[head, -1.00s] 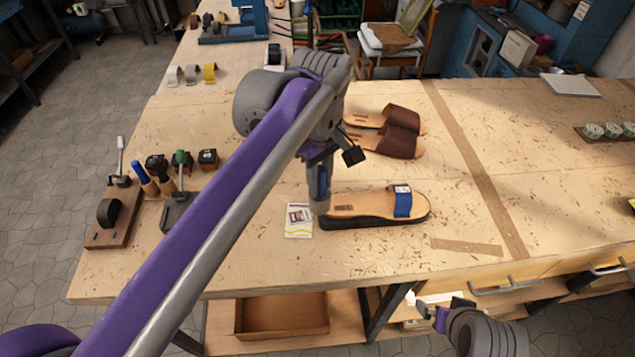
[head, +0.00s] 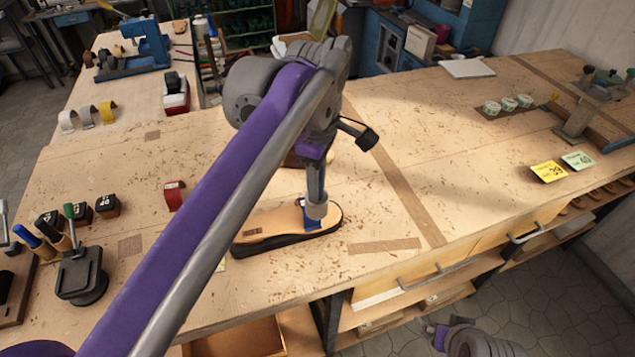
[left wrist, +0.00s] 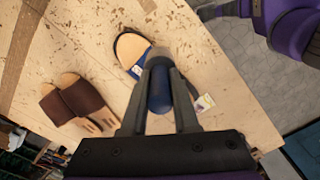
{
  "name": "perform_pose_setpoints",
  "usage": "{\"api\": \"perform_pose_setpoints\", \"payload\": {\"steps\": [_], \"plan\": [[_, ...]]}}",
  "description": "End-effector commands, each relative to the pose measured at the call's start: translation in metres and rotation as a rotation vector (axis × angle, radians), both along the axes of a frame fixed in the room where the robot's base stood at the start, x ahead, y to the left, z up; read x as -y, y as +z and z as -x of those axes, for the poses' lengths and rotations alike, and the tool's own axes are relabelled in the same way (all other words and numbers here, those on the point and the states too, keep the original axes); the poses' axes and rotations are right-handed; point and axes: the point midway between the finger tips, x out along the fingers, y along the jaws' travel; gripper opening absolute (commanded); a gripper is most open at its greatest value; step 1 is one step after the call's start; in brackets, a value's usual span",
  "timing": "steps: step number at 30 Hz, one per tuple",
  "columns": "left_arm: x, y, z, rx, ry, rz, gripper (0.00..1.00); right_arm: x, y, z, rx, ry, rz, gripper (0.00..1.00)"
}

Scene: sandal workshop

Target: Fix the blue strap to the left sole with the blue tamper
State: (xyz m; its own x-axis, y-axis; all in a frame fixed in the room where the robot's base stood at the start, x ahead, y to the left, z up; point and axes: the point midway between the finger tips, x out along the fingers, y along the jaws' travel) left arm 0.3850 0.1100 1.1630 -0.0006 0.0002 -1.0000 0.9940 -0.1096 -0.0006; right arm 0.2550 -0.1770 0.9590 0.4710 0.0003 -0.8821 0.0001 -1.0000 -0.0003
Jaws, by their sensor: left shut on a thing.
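The left sole (head: 270,228), tan on top with a black edge, lies flat near the table's front edge. The blue strap (head: 307,224) crosses its right end and is partly hidden; the sole (left wrist: 126,44) also shows in the left wrist view. My left gripper (head: 315,178) is shut on the blue tamper (left wrist: 159,92) by its handle. The tamper points down, its grey head over the strap; I cannot tell whether they touch. My right gripper (head: 438,334) is low at the bottom edge, away from the sole, and its fingers are unclear.
Brown sandals (left wrist: 72,102) lie beyond the sole, mostly hidden by my arm in the head view.

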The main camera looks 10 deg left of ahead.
Motion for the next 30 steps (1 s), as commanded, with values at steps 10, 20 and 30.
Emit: {"api": "perform_pose_setpoints", "payload": {"steps": [10, 20, 30], "plan": [[0.000, -0.036, 0.001, -0.003, -0.001, 0.000, 0.00, 0.000, -0.031, 0.011, -0.021, 0.000, 0.000, 1.00], [0.000, -0.058, 0.000, 0.000, -0.002, 0.000, 0.00, 0.000, -0.050, 0.017, -0.031, 0.000, 0.000, 1.00], [0.000, -0.057, 0.000, 0.000, -0.002, 0.000, 0.00, 0.000, -0.049, 0.016, -0.030, 0.000, 0.000, 1.00]]}}
